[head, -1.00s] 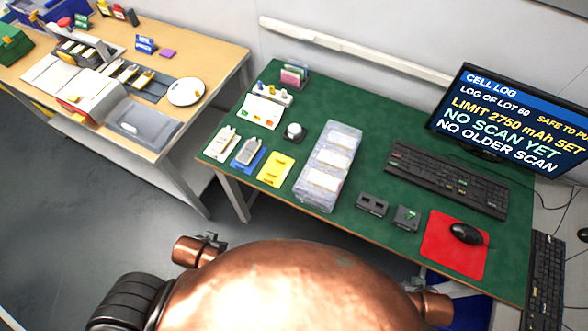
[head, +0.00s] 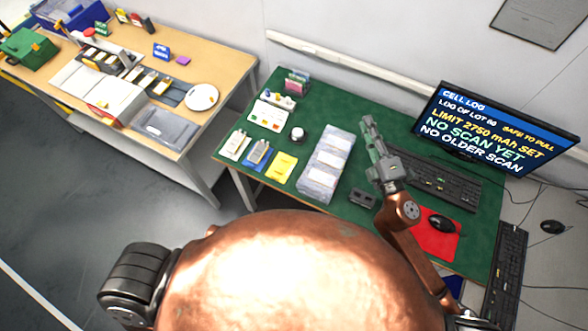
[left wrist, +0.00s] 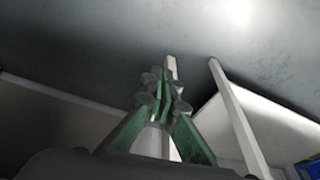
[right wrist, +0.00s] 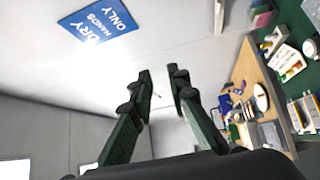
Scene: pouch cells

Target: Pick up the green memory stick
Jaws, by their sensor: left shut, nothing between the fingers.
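The green memory stick cannot be made out now; in the earlier head view a small green thing sits on a dark block right of the twin-slot block, and my right arm now covers that spot. My right gripper (head: 370,125) is raised over the green desk mat, between the clear boxes and the keyboard. In the right wrist view its two fingers (right wrist: 162,76) stand apart with nothing between them. My left gripper (left wrist: 162,82) shows only in the left wrist view, its fingers together and empty, with grey floor behind.
The dark twin-slot block (head: 362,198) lies left of my right arm. Clear boxes (head: 326,165), a yellow tray (head: 283,166), a keyboard (head: 440,180), a red mouse pad (head: 432,243) and a monitor (head: 497,128) occupy the green desk (head: 350,225). A wooden bench (head: 225,72) stands left.

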